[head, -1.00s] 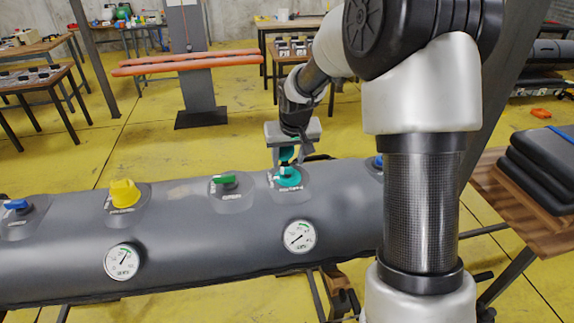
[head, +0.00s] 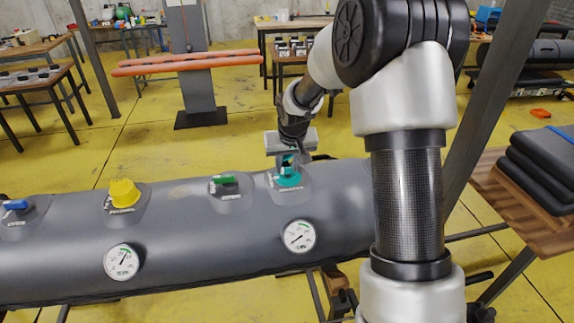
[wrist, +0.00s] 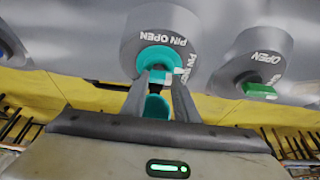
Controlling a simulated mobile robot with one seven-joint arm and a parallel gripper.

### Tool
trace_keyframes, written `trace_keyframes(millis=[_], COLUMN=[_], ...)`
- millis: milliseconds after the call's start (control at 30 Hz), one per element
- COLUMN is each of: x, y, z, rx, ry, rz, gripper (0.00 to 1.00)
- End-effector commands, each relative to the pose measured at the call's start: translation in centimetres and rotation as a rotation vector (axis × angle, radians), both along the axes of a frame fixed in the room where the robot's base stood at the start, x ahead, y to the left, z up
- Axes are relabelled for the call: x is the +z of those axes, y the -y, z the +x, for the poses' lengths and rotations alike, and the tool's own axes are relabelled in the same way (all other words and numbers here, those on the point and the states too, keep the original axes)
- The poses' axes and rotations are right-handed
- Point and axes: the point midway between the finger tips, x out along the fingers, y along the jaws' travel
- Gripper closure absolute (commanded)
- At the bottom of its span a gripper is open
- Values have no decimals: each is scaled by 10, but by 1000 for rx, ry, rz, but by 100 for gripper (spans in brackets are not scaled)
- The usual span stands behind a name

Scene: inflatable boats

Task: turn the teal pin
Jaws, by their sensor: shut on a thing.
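The teal pin (head: 288,178) stands in a round grey valve patch on top of the grey inflatable tube (head: 195,250). In the wrist view the teal pin (wrist: 158,62) has a ring base, with "PIN OPEN" lettering on the patch around it. My gripper (head: 287,160) is right over the pin. In the wrist view my gripper (wrist: 159,88) has its two grey fingers on either side of the pin's upper part, shut on it. The finger contact is partly hidden in the head view.
A green pin (head: 224,180), a yellow cap (head: 123,193) and a blue pin (head: 16,205) stand along the tube to the left. Two pressure gauges (head: 299,236) sit on its front side. Dark folded pads (head: 545,165) lie at the right.

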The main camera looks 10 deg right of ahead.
Motion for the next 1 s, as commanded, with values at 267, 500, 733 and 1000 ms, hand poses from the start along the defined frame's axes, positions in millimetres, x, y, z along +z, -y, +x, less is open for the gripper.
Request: trace_keyframes(millis=[267, 500, 733, 1000], x=[2, 3, 3, 2], y=[2, 4, 6, 7], z=[-1, -1, -1, -1], rx=[67, 236, 452, 709], ry=[-2, -2, -1, 0], rz=[2, 4, 5, 6], gripper=[95, 95, 95, 95])
